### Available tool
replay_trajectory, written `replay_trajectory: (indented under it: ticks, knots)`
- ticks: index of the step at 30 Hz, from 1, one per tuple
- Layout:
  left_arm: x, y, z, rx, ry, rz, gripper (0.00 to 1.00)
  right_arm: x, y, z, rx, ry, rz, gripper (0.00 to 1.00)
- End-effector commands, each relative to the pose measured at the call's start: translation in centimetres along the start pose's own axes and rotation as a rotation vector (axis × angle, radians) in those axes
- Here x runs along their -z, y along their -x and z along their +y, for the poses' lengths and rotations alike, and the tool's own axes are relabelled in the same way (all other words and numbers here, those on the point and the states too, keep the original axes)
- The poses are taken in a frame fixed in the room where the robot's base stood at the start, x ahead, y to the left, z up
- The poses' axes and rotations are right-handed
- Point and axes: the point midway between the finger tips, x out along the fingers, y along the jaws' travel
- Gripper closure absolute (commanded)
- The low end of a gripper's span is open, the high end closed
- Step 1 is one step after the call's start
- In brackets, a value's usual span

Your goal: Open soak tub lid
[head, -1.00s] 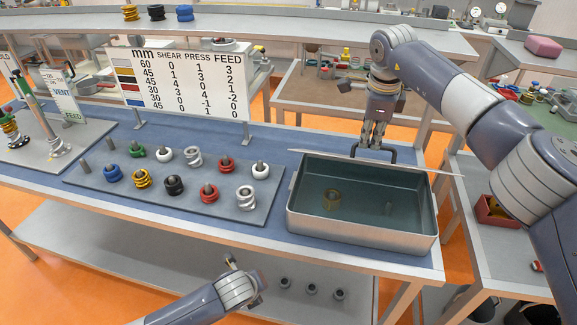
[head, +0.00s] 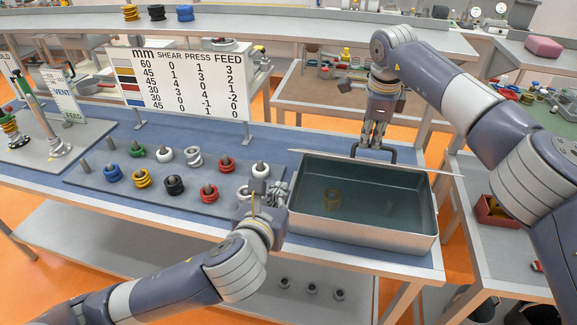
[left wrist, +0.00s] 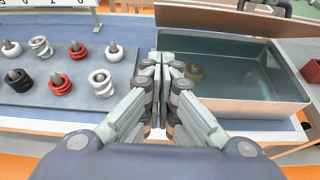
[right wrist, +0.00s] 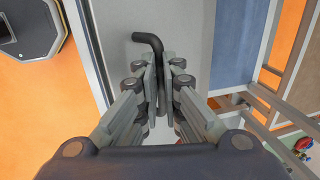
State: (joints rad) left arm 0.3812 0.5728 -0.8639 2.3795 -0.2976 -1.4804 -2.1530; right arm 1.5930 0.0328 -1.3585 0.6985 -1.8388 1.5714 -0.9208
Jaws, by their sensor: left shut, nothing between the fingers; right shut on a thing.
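The soak tub (head: 362,232) is a grey metal box on the right of the bench, open at the top, with dark liquid inside. Its lid (head: 440,171) stands raised at the back, nearly edge-on in the head view; its face shows in the left wrist view (left wrist: 225,20). My right gripper (head: 375,143) is shut on the dark lid handle (right wrist: 148,42) behind the tub. My left gripper (head: 281,188) is shut and empty beside the tub's left wall; its fingertips show in the left wrist view (left wrist: 160,62). A brass-coloured ring (head: 332,199) lies in the tub.
A grey board (head: 150,205) with several coloured rings on pegs lies left of the tub, close to my left gripper. A number chart (head: 185,82) stands behind it. A red bin (head: 492,212) sits on the right-hand table.

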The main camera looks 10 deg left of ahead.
Motion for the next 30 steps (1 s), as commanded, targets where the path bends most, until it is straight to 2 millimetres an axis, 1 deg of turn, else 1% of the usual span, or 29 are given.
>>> replay_trajectory:
  ticks: [1, 9, 12, 13, 15, 19, 24, 30]
  knots:
    - [0.1, -1.1, 0.1, -0.003, 0.0, 0.001, 1.0, 0.4, -0.7, -0.1, 0.005, -0.004, 0.006, 1.0]
    - [0.1, -6.2, 0.0, -0.002, 0.003, 0.001, 1.0, 0.4, -0.7, -0.1, 0.005, -0.004, 0.006, 1.0]
    - [0.1, -7.7, 0.0, -0.002, 0.003, 0.001, 1.0, 0.4, -0.7, -0.1, 0.005, -0.004, 0.006, 1.0]
    - [-0.8, -7.7, 0.0, 0.0, 0.005, -0.005, 1.0, 0.4, -0.7, -0.1, 0.005, -0.004, 0.006, 1.0]
    - [-1.9, -7.9, 0.0, 0.0, 0.005, -0.004, 1.0, 0.4, -0.7, -0.1, 0.005, -0.004, 0.006, 1.0]
    - [-3.1, -8.2, 0.0, 0.0, 0.004, -0.002, 1.0, 0.4, -0.7, -0.1, 0.005, -0.004, 0.006, 1.0]
    - [-3.7, -8.4, 0.0, 0.0, 0.003, 0.002, 1.0, 0.4, -0.7, -0.1, 0.005, -0.004, 0.006, 1.0]
    - [-3.7, -8.4, 0.0, 0.0, 0.003, 0.002, 1.0, 0.4, -0.7, -0.1, 0.005, -0.004, 0.006, 1.0]
